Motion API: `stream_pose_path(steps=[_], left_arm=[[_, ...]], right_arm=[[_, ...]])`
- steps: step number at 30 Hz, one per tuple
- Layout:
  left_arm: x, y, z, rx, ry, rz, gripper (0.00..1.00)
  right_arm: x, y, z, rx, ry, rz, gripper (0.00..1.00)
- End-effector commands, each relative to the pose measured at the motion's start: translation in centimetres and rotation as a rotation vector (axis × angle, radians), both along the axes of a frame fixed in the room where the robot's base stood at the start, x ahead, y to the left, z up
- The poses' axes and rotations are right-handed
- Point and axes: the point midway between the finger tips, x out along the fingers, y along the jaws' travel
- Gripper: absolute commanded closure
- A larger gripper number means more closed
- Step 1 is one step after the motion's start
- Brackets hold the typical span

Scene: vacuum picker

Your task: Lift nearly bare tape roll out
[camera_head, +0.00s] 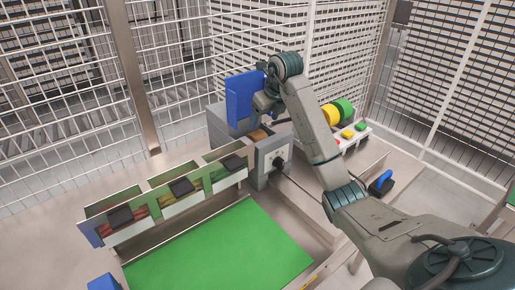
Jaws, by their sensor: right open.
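A brown tape roll (258,135) shows in part inside the grey machine (270,160) at the centre of the head view. The machine's walls hide most of it, and I cannot tell how much tape is on it. An upright blue panel (238,98) stands over the machine's back left. My right arm reaches in from the lower right. My right gripper (265,103) is open above the machine, beside the right edge of the blue panel. Its fingertips are small and partly hidden, and it appears apart from the roll. My left gripper is out of view.
A yellow roll (330,114) and a green roll (345,108) stand behind my right arm, near a white rack (354,138) with coloured pieces. A row of white bins (190,204) runs left of the machine. A green belt (220,255) lies clear in front. Mesh fencing encloses the back.

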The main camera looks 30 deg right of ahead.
Motion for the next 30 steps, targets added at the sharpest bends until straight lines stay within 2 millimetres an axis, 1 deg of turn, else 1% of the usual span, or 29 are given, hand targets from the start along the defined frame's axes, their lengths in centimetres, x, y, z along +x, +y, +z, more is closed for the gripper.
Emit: stream_pose_path(steps=[1, 7, 11, 14, 15, 18, 21, 27, 29, 30], left_arm=[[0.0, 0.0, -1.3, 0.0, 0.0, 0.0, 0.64], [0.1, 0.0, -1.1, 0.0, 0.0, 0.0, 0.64], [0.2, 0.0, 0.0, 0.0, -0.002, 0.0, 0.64], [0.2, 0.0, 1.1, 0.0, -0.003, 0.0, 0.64], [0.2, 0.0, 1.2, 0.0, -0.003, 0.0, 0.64], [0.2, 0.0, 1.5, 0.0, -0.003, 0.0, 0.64], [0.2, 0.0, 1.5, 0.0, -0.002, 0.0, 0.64], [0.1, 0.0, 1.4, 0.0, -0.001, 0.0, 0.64], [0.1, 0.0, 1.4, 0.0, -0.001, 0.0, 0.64], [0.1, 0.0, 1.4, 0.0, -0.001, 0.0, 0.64]], right_arm=[[0.2, 0.1, -1.3, 0.002, 0.0, 0.0, 0.31], [1.2, 0.2, -3.2, 0.002, 0.002, 0.001, 0.31], [1.6, 0.2, -4.2, 0.002, 0.004, 0.001, 0.31], [2.0, 0.2, -5.7, 0.003, 0.005, 0.0, 0.31], [2.2, 0.2, -6.3, 0.003, 0.004, 0.002, 0.31], [2.7, 0.2, -7.5, 0.002, 0.002, 0.001, 0.31], [2.9, 0.2, -8.0, 0.001, 0.0, 0.0, 0.31], [2.9, 0.2, -8.2, 0.001, -0.001, 0.0, 0.31], [2.9, 0.2, -8.2, 0.001, -0.001, 0.0, 0.41], [2.9, 0.2, -8.2, 0.001, -0.001, 0.0, 0.49]])
